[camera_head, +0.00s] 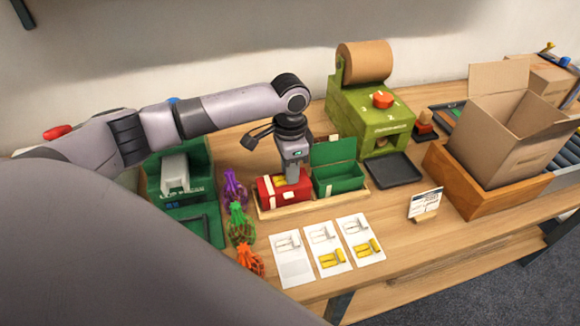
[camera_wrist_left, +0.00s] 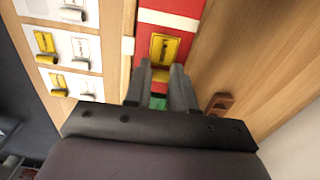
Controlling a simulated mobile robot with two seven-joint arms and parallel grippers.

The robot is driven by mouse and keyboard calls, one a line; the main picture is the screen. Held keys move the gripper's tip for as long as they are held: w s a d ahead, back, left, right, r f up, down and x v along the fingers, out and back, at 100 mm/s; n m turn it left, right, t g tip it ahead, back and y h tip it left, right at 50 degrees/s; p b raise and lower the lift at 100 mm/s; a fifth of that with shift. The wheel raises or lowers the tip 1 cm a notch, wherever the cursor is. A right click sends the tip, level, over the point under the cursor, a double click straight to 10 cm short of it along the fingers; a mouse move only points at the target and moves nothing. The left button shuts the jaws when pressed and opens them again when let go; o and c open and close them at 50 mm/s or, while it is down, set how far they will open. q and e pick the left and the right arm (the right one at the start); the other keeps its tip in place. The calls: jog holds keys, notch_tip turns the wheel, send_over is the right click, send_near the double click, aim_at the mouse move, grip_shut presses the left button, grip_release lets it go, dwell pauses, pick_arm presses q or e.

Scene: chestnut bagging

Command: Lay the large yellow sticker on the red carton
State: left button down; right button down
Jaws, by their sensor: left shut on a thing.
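The red carton (camera_head: 268,194), closed and crossed by white bands, sits in a shallow wooden tray (camera_head: 318,204); it also shows in the left wrist view (camera_wrist_left: 182,8). The large yellow sticker (camera_wrist_left: 163,48), with a dark print, is over the carton's red top and looks nearly flat on it. I cannot tell whether it touches. My left gripper (camera_head: 291,180) points down over the carton, shut on the sticker's yellow tab (camera_wrist_left: 160,75) between its fingertips (camera_wrist_left: 160,84). The gripper hides part of the sticker in the head view. My right gripper is not in view.
An open green carton (camera_head: 338,182) stands right beside the red one. Three white sticker sheets (camera_head: 328,249) lie in front; two carry yellow stickers. Purple, green and orange net bags (camera_head: 240,224) lie left. A green machine (camera_head: 368,118) stands behind, a cardboard box (camera_head: 500,140) right.

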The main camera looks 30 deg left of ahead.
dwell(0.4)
pick_arm(q)
jog(key=c, duration=0.9)
grip_release()
jog(key=shift+o, duration=0.2)
jog(key=shift+r, duration=3.5)
